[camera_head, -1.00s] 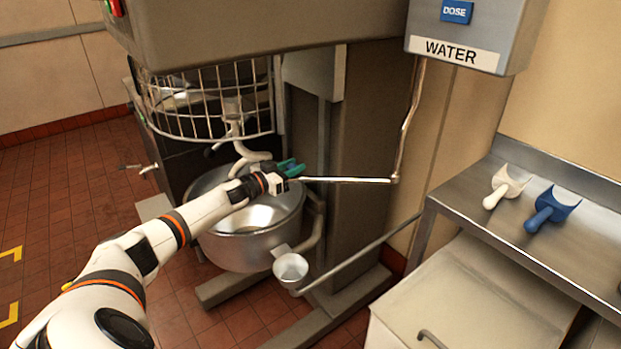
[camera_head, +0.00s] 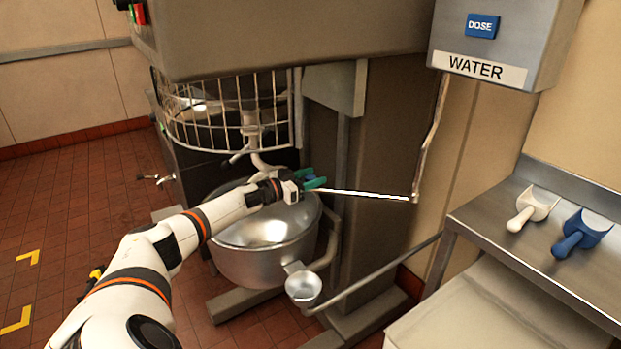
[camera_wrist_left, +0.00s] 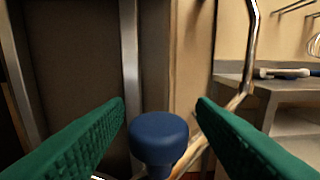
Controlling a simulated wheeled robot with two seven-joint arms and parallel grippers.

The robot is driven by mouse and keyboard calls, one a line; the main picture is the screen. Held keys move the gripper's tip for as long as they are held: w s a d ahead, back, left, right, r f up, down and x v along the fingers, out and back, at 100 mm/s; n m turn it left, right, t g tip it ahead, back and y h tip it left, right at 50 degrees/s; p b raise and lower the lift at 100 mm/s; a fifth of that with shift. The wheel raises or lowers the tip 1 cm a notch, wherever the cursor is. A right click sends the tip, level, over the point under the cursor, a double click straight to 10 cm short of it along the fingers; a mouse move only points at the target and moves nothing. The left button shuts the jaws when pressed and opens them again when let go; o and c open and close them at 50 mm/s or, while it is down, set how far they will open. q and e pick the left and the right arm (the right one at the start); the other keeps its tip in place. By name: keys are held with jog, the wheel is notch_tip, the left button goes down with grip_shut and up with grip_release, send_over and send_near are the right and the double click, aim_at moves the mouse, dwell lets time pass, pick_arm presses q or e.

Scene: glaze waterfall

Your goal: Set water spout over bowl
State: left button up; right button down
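The water spout (camera_head: 365,194) is a thin bright metal arm. It runs left from the bottom of the pipe (camera_head: 436,120) under the WATER box. Its free end is at my left gripper (camera_head: 316,180), above the back right side of the steel bowl (camera_head: 265,270) in the head view. In the left wrist view, a blue knob (camera_wrist_left: 158,138) stands between my two green fingers. The fingers are apart, with narrow gaps seen beside the knob, so the gripper looks open around it. The exact spot under the spout's tip is hard to tell. My right gripper is not in view.
The mixer's wire guard (camera_head: 225,115) and hook hang over the bowl, close to my left arm. A steel counter (camera_head: 545,270) with white and blue scoops stands right.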

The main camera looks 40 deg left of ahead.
pick_arm(q)
jog(key=shift+s+a, duration=0.15)
jog(key=shift+s, duration=0.3)
jog(key=s+a+p, duration=0.1)
jog(key=s+a, duration=0.1)
jog(key=s, duration=0.9)
